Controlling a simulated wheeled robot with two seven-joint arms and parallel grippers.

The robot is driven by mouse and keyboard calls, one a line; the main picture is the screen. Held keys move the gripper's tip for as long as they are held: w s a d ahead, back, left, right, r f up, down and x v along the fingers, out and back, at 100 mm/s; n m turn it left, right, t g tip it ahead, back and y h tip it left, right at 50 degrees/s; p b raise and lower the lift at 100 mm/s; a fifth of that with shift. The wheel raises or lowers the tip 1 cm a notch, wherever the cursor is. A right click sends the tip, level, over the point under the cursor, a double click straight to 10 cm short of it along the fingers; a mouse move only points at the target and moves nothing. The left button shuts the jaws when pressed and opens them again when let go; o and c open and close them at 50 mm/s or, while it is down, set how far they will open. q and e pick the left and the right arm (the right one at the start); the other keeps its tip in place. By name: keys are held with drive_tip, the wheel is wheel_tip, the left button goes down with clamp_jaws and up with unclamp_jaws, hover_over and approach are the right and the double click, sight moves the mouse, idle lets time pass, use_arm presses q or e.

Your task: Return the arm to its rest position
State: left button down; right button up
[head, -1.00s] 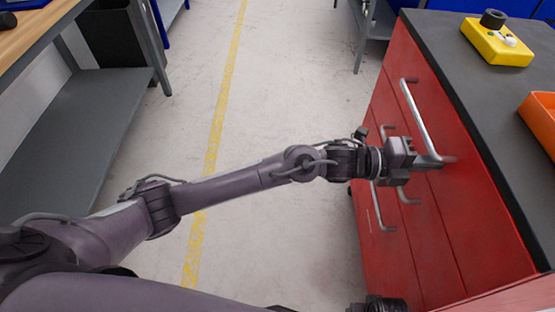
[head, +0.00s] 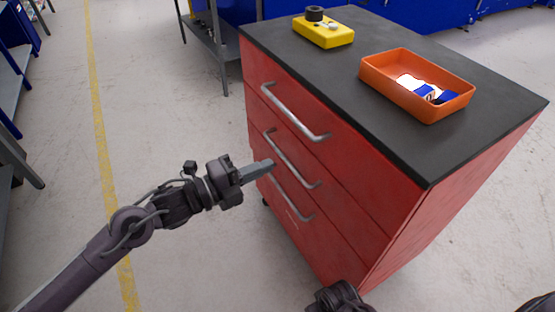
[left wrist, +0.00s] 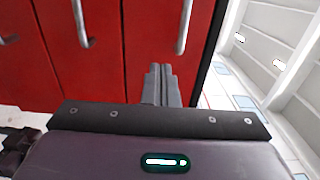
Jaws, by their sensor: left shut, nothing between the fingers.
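My left gripper (head: 262,170) is shut and empty. In the head view its fingertips show in front of the red drawer cabinet (head: 400,215), near the middle and lower handles; I cannot tell whether they touch it. In the left wrist view the closed fingers (left wrist: 162,85) point at the red drawer fronts (left wrist: 150,35). The left arm reaches in from the lower left. Dark parts at the bottom edge of the head view may be my right arm, but its fingers do not show.
The cabinet has metal handles (head: 296,112) on its front. On its black top (head: 345,80) stand a yellow box with a black knob (head: 324,32) and an orange tray (head: 400,97) holding blue and white items. Clear floor (head: 150,90) lies left of the cabinet.

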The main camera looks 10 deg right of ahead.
use_arm(q)
drive_tip(key=a+f+n+t+y, duration=0.2)
drive_tip(key=a+f+n+y, duration=0.45)
drive_tip(key=f+n, duration=0.45)
drive_tip(key=a+f+n+t+y, duration=0.1)
drive_tip(key=a+f+n+y, duration=0.55)
drive_tip(key=f+n, duration=0.5)
drive_tip(key=s+a+f+n+g+y+p, duration=0.2)
drive_tip(key=s+a+f+n+g+p, duration=0.3)
drive_tip(key=s+f, duration=0.65)
drive_tip(key=s+a+f+n+g+y+p, duration=0.25)
drive_tip(key=s+a+f, duration=0.55)
drive_tip(key=s, duration=0.7)
drive_tip(key=s+a+f+p, duration=0.3)
drive_tip(key=s+p, duration=0.5)
drive_tip(key=s, duration=0.4)
drive_tip(key=shift+s+f, duration=0.15)
use_arm(e)
drive_tip(key=s+d+f, duration=0.2)
drive_tip(key=s+f, duration=0.1)
drive_tip(key=s, duration=0.5)
drive_tip(key=s+d+f, duration=0.3)
drive_tip(key=s, duration=0.6)
drive_tip(key=shift+s+f, duration=0.2)
drive_tip(key=shift+d, duration=0.1)
